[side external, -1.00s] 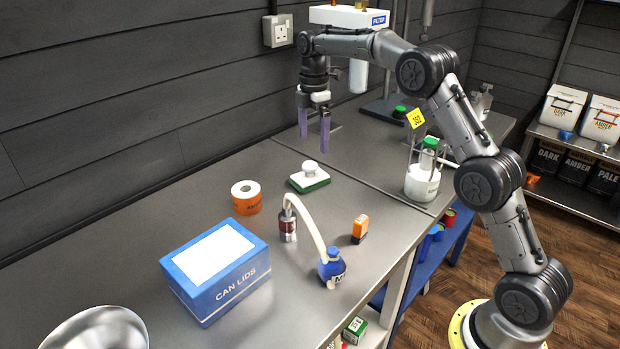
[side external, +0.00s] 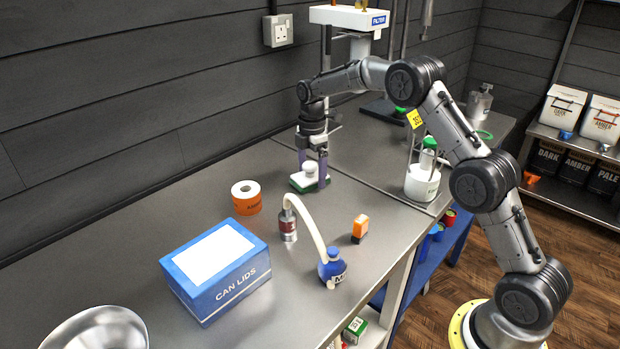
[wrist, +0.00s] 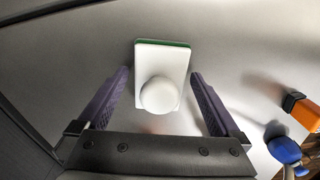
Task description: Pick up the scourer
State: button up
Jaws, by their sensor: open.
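The scourer (side external: 303,184) is a white block with a green underside and a round white knob on top. It lies flat on the steel bench. My gripper (side external: 314,179) is low over it, its purple fingers pointing down. In the wrist view the scourer (wrist: 162,70) lies between and ahead of the two fingers of my gripper (wrist: 160,85), with the knob between them. A gap shows on both sides, so the jaws are open and hold nothing. In the side view a finger partly covers the scourer's right end.
An orange tape roll (side external: 246,198) stands left of the scourer. A blue can lids box (side external: 216,270) is further left. A white jug (side external: 422,181) stands right.

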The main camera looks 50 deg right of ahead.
jog(key=c, duration=1.2)
jog(key=shift+r, duration=0.15)
